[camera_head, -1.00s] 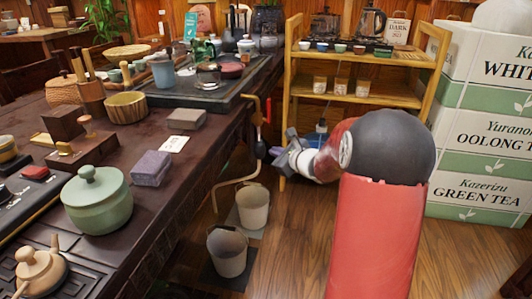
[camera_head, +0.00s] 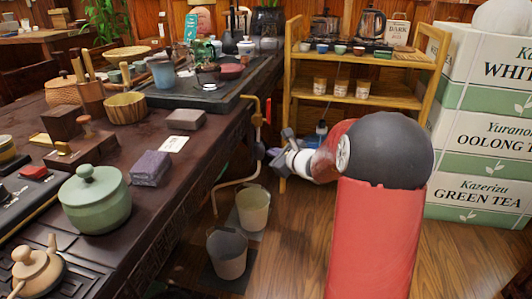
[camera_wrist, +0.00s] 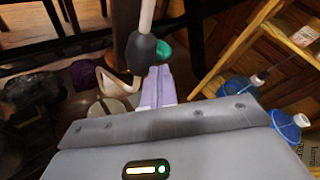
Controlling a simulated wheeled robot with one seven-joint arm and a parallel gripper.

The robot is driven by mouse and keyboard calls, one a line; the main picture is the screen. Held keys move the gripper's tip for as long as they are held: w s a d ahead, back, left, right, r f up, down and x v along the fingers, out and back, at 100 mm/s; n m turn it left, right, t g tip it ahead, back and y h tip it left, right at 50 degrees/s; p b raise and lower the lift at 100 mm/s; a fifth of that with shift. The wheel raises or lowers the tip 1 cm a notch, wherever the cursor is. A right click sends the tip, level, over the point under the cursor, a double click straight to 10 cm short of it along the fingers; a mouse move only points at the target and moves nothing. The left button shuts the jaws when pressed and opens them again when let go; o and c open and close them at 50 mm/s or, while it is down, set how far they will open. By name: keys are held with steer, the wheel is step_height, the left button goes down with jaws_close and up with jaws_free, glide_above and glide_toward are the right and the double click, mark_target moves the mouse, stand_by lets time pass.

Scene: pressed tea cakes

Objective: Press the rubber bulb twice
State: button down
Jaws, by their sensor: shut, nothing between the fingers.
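The rubber bulb (camera_wrist: 141,52) is dark and rounded, on the lower end of a pale tube in the wrist view. A green part (camera_wrist: 165,50) shows at its right side. In the head view the dark bulb (camera_head: 259,150) is small, beside the dark table's right edge. My gripper (camera_wrist: 160,72) is shut and empty, its pale lilac fingers together. Their tips are at the bulb's lower right in the wrist view; I cannot tell whether they touch it. In the head view my gripper (camera_head: 273,153) is just right of the bulb.
Two buckets (camera_head: 228,254) stand on the floor below. The long table (camera_head: 140,225) with tea ware is at left. A wooden shelf (camera_head: 368,98) stands behind my arm, and stacked tea boxes (camera_head: 480,140) are at right. Blue-capped bottles (camera_wrist: 285,124) show at right in the wrist view.

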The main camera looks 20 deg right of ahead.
steer(key=shift+w+a, duration=0.25)
steer(key=shift+a, duration=0.15)
steer(key=shift+d, duration=0.1)
stand_by(0.5)
steer(key=shift+s+d, duration=0.65)
steer(key=shift+d, duration=0.2)
steer(key=shift+s+d, duration=0.7)
steer(key=shift+d, duration=0.35)
steer(key=shift+s+d, duration=0.7)
steer(key=shift+d, duration=0.35)
stand_by(1.0)
steer(key=d+m+t, duration=0.1)
steer(key=m, duration=0.3)
steer(key=s+d+m+t+p, duration=0.1)
steer(key=m+t, duration=0.1)
steer(key=m, duration=0.3)
steer(key=s+d+f+m+t+p, duration=0.1)
steer(key=m+t, duration=0.1)
steer(key=m, duration=0.2)
steer(key=shift+s+d+y, duration=0.1)
steer(key=shift+y, duration=0.2)
